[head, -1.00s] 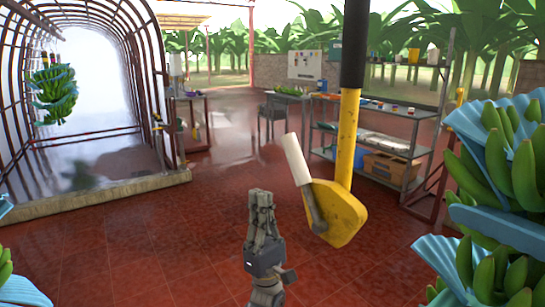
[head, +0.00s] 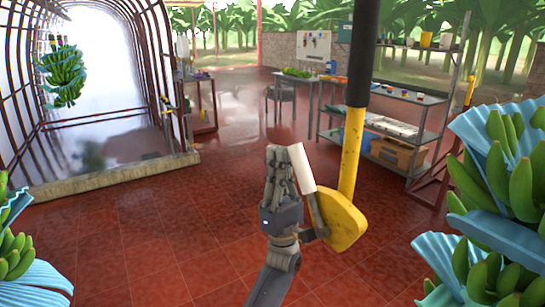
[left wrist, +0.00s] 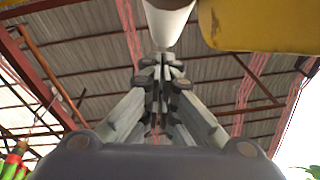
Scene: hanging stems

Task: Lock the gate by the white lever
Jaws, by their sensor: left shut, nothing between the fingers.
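The white lever (head: 302,168) tilts up and left from the yellow gate plate (head: 342,218), at the foot of a yellow and black post (head: 351,155). My left gripper (head: 284,150) is shut and empty, pointing up, just left of the lever in the head view. It overlaps the lever's edge there, and I cannot tell whether they touch. In the left wrist view the closed fingertips (left wrist: 163,62) stand just below the white lever's end (left wrist: 168,22), with the yellow plate (left wrist: 255,25) at top right. My right gripper is not in view.
Banana bunches with blue sheets hang close at the right (head: 500,200) and at the lower left (head: 18,250). A metal shelf (head: 410,90) and a table (head: 300,78) stand behind. A wire tunnel (head: 90,90) is at the left. The red floor between is clear.

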